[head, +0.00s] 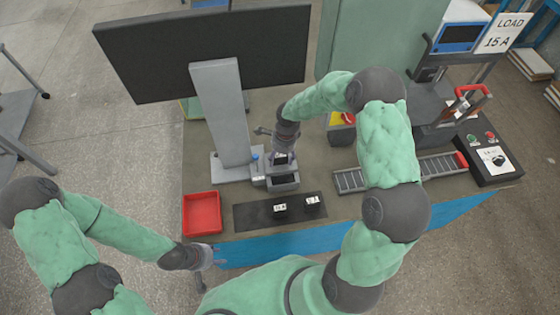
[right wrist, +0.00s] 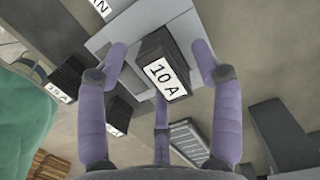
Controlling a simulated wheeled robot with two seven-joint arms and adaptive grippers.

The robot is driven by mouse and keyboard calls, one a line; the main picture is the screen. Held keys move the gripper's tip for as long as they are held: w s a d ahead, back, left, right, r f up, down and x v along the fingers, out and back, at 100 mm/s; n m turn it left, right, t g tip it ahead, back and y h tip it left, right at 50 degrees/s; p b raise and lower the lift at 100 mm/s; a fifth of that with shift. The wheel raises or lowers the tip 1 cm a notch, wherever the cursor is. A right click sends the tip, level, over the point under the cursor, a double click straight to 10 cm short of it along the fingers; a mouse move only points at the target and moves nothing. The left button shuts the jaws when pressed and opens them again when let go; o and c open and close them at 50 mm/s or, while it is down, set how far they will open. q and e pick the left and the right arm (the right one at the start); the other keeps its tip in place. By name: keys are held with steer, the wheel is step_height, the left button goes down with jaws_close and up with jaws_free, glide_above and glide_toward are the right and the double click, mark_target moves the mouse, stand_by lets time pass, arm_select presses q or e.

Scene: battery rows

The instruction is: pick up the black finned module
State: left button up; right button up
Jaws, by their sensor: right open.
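A black block-shaped module with ribbed sides and a white "10 A" label (right wrist: 163,75) is in the middle of the right wrist view. My right gripper (right wrist: 162,100) is open, its purple fingers spread on either side of this module with visible gaps. In the head view, my right gripper (head: 277,136) is above the grey holder (head: 284,187) at the foot of the monitor stand. Two more dark modules with white labels, one at left (head: 280,208) and one at right (head: 312,201), are on the black mat (head: 250,215). My left gripper (head: 208,257) is off the table's front left corner; its jaws are unclear.
A red tray (head: 202,213) is at the table's front left. A monitor (head: 205,55) on a grey stand (head: 225,110) rises behind the holder. A roller track (head: 440,166) and a black button box (head: 492,170) are at right. A "15 A" module (right wrist: 62,90) shows in the wrist view.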

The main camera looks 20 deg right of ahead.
jaws_close()
steer(key=shift+r, duration=0.1)
